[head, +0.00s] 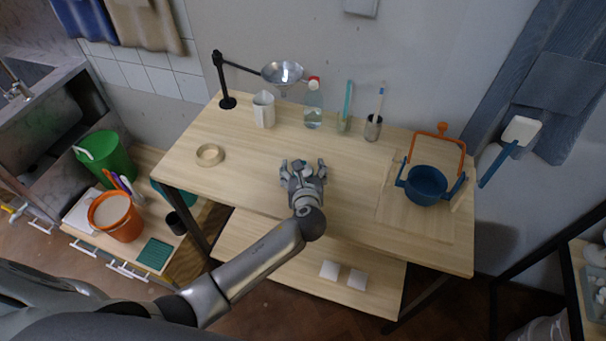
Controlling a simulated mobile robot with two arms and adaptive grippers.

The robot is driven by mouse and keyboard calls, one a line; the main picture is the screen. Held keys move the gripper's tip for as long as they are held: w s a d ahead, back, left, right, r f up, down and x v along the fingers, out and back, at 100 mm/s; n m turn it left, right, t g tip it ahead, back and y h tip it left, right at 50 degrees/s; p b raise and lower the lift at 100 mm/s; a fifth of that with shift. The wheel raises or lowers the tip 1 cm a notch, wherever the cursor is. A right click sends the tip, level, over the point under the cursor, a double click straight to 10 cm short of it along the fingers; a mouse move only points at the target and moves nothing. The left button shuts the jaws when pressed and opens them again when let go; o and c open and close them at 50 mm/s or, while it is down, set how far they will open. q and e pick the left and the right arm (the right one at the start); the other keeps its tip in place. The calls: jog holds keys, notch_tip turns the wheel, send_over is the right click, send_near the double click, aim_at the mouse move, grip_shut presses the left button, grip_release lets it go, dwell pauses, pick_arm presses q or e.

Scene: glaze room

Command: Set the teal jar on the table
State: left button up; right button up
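My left gripper (303,164) is over the middle of the wooden table (240,180), its fingers spread apart with nothing seen between them. Its height above the tabletop is hard to tell. I see no clear teal jar on the table. A teal rounded thing (159,187) shows on the low wooden unit at the left, partly hidden behind the table's edge and leg; I cannot tell whether it is the jar. My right gripper is not in view.
The front left tabletop is clear. An orange bucket (117,226) stands lower left.

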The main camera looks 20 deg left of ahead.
pick_arm(q)
jog(key=c, duration=1.2)
jog(key=shift+c, duration=0.5)
jog(key=shift+r, duration=0.15)
